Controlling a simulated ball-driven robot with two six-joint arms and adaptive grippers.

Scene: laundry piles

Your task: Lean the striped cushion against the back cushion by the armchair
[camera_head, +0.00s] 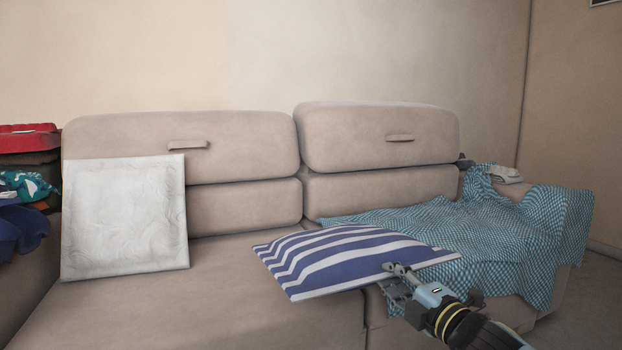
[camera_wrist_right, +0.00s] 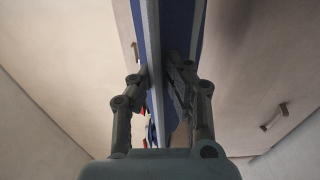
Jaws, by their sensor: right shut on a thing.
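The blue-and-white striped cushion (camera_head: 340,258) is held nearly flat over the front of the sofa seat, in the middle of the head view. My right gripper (camera_head: 392,278) is shut on its near right edge. In the right wrist view the fingers (camera_wrist_right: 160,90) pinch the cushion's edge (camera_wrist_right: 178,35) from both sides. Two beige back cushions stand at the back of the sofa, the left one (camera_head: 230,140) and the right one (camera_head: 380,138). A white embossed cushion (camera_head: 125,215) leans on the left one. The armchair cannot be told apart from the sofa. My left gripper is not in view.
A teal checked blanket (camera_head: 500,235) covers the right seat and armrest. Folded clothes (camera_head: 28,160) are stacked at the far left. The sofa seat (camera_head: 210,305) between the white cushion and the striped cushion is bare.

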